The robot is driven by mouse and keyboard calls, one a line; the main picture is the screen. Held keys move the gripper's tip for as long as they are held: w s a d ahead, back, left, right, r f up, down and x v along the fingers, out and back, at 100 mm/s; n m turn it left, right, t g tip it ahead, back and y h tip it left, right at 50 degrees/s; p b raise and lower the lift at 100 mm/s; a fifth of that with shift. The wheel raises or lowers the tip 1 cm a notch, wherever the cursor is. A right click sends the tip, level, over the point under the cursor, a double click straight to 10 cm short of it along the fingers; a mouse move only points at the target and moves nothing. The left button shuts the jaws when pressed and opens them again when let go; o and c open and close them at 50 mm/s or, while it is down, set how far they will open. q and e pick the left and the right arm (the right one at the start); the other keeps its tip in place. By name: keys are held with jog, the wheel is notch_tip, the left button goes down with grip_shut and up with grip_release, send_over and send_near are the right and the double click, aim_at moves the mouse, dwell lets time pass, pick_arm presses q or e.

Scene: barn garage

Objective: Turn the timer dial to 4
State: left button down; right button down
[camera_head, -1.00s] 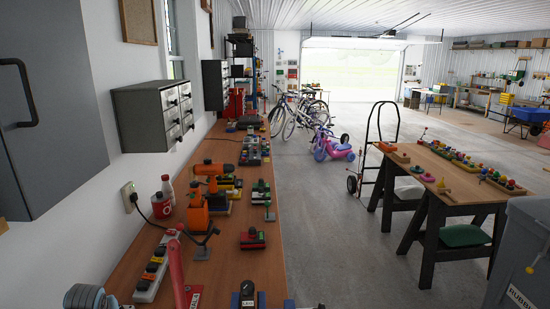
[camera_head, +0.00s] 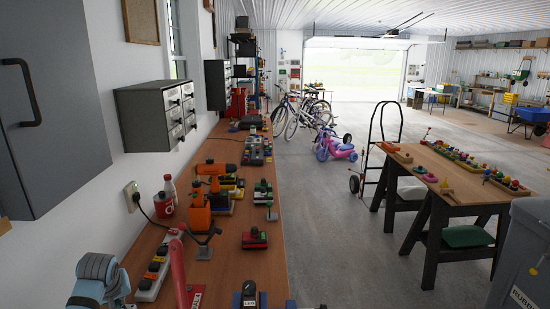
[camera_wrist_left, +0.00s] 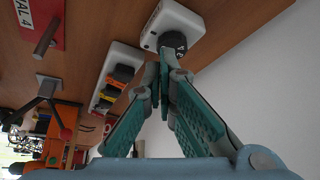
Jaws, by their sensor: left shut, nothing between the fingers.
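In the left wrist view a white box (camera_wrist_left: 187,17) with a round black dial (camera_wrist_left: 173,41) sits on the bench by the wall. Pale marks show on the dial, but I cannot read its setting. My left gripper (camera_wrist_left: 164,62) has its teal fingers shut together with nothing between them. The fingertips are right at the dial's edge; I cannot tell whether they touch it. In the head view my left arm (camera_head: 98,279) is at the bottom left, and I cannot make out the timer there. My right gripper is not in view.
A white strip with coloured blocks (camera_head: 152,281) lies beside the dial box. The wall closes the left side.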

pick_arm(q)
notch_tip(320, 180, down, 6)
jog(key=shift+s+f+b, duration=0.1)
jog(key=shift+b, duration=0.85)
jog(key=shift+w+a+r, duration=0.2)
jog(key=shift+a, duration=0.15)
jog(key=shift+s, duration=0.1)
dwell(0.4)
